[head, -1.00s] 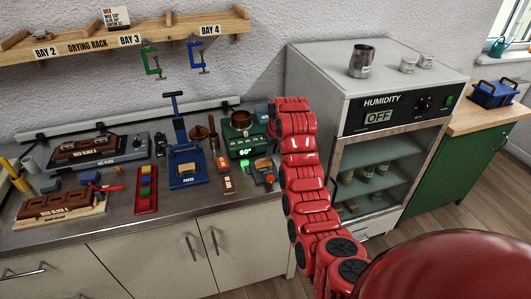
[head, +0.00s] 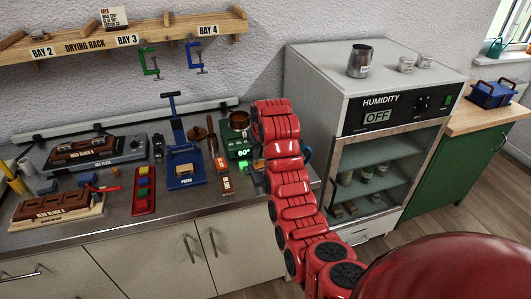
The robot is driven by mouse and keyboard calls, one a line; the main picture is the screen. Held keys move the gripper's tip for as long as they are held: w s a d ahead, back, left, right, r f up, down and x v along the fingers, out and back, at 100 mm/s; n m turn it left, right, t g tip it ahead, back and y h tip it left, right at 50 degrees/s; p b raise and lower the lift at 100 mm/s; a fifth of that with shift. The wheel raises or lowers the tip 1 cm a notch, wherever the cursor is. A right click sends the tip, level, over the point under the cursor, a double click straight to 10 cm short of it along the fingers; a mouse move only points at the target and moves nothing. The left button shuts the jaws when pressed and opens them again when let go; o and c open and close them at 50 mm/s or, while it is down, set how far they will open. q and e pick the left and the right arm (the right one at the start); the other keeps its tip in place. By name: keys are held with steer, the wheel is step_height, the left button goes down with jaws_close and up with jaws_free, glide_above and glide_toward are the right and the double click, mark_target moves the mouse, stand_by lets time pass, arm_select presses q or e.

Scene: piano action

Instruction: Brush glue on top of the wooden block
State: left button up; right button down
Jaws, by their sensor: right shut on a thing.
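My right arm reaches up over the counter from the bottom right. Its gripper is largely hidden behind the arm's red end links, near the green heater (head: 235,153) with its lit "60" display. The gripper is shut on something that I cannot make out. A copper-coloured pot (head: 239,120) sits on the heater, just left of the arm's end. A tan wooden piece (head: 184,170) shows on the blue press (head: 187,182); I cannot tell whether it is the task's block. My left gripper is out of view.
Left on the counter are a hot plate (head: 128,150), a reed block (head: 50,204) and a red tray (head: 144,200) with coloured buttons. Clamps (head: 194,56) hang from the drying rack (head: 75,47). The humidity cabinet (head: 425,80) stands close right of the arm.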

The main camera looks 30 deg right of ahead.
steer(key=shift+r, duration=0.4)
step_height(320, 180, up, 6)
steer(key=p, duration=0.5)
steer(key=shift+r, duration=0.15)
steer(key=shift+a, duration=0.1)
stand_by(0.3)
